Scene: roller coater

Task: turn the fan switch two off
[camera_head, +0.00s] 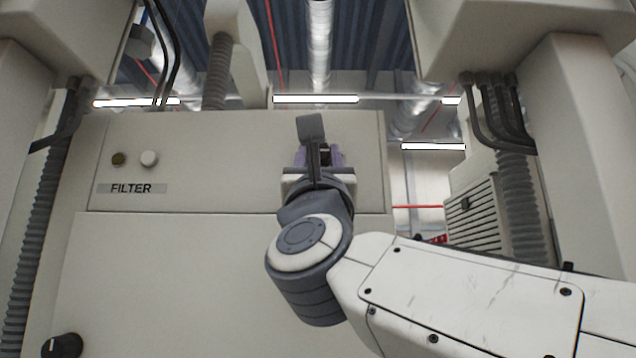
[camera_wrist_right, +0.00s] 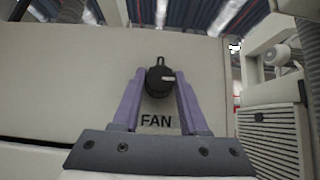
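The fan switch is a round black knob (camera_wrist_right: 160,80) with a pale mark on its right side and a small tab on top. It sits on a beige panel above the FAN label (camera_wrist_right: 158,121) in the right wrist view. My right gripper (camera_wrist_right: 160,73) has its two purple fingers apart, one on each side of the knob. I cannot tell whether the fingertips touch it. In the head view my right gripper (camera_head: 319,157) is in front of the panel's upper right and hides most of the knob and its label. My left gripper is not in view.
The beige cabinet (camera_head: 200,285) fills the front. A FILTER label (camera_head: 131,188), a dark green button (camera_head: 118,159) and a white button (camera_head: 149,158) are at its upper left. Another black knob (camera_head: 62,345) is at lower left. Machine columns with hoses stand at both sides.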

